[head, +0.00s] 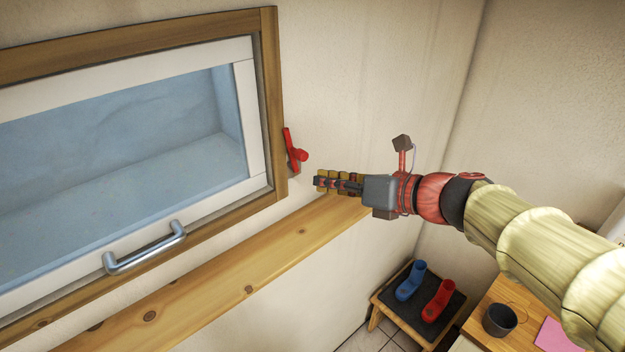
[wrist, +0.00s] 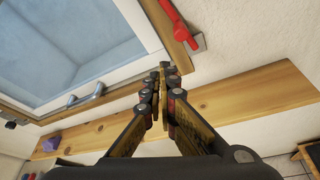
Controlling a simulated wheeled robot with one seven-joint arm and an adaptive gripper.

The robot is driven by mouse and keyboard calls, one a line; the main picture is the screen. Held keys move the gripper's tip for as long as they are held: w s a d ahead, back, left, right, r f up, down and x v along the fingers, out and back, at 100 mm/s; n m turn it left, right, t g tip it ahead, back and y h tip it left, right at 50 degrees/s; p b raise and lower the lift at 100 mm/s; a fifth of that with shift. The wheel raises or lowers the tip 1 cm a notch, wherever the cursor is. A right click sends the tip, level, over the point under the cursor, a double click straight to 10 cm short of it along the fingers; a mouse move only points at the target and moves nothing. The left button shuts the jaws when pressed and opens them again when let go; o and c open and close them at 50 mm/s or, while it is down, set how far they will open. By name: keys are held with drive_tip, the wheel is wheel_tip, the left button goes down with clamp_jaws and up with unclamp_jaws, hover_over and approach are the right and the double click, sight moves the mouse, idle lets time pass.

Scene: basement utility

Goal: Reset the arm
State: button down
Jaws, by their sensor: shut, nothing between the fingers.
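My arm reaches in from the right in the head view. My gripper (head: 320,182) is at its end, just above the wooden shelf and to the right of the window frame. In the wrist view my gripper (wrist: 163,72) has its fingers together and empty. A red lever (head: 293,152) is on the wall beside the frame, slightly up and left of the fingertips. It also shows in the wrist view (wrist: 178,22), beyond the fingertips. I cannot tell the exact gap between them.
The window (head: 110,140) has a wooden frame and a metal handle (head: 145,248). The wooden shelf (head: 230,270) runs below it. A stool (head: 392,322) holds blue and red boots. A dark cup (head: 499,320) and pink paper are on a wooden surface at lower right. A purple object (wrist: 52,142) is on the shelf.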

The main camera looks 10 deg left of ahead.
drive_tip(key=shift+s, duration=0.2)
drive_tip(key=shift+w, duration=0.1)
